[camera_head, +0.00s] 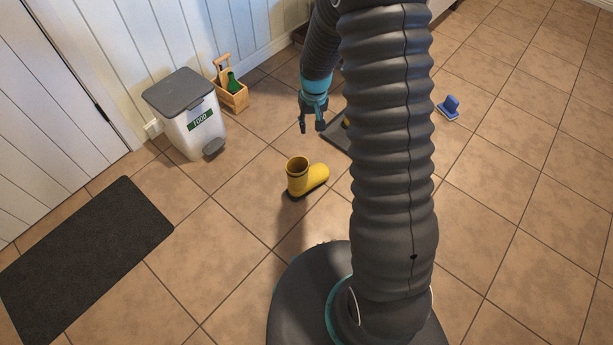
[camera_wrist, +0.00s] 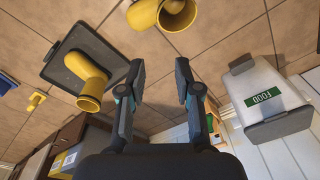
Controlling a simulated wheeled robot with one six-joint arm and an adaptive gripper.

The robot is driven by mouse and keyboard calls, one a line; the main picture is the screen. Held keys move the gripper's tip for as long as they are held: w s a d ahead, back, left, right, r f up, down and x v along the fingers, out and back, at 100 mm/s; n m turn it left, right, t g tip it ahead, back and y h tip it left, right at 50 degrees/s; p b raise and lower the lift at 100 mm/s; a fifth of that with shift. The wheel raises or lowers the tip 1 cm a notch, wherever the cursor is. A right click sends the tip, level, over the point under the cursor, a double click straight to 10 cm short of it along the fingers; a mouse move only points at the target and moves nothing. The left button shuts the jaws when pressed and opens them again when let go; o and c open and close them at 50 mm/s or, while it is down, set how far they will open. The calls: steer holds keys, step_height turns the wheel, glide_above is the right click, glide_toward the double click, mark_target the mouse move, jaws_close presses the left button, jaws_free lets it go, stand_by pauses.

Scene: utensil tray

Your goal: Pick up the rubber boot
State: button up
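A yellow rubber boot (camera_head: 305,178) with a dark sole stands upright on the tiled floor in the head view. It also shows at the top of the wrist view (camera_wrist: 146,14), partly cut off by the frame. A second yellow boot (camera_wrist: 88,78) is on a dark boot tray (camera_wrist: 111,54); in the head view my arm hides most of that tray (camera_head: 335,136). My gripper (camera_head: 312,123) hangs above the floor, beyond the first boot. Its fingers are apart with nothing between them in the wrist view (camera_wrist: 160,72).
A white food bin (camera_head: 190,122) and a wooden caddy (camera_head: 232,97) with a green bottle stand by the left wall. A dark mat (camera_head: 85,255) lies at lower left. A blue brush (camera_head: 449,106) lies right of my arm. Floor around the first boot is clear.

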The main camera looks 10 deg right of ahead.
steer(key=g, duration=0.1)
glide_above(303, 179)
steer(key=w+d, duration=0.3)
step_height(303, 179, down, 9)
steer(key=shift+w+a+f, duration=0.15)
steer(key=shift+f, duration=3.4)
steer(key=shift+w+a+f, duration=0.1)
steer(key=shift+a+f, duration=0.05)
steer(key=shift+f, duration=3.35)
jaws_close()
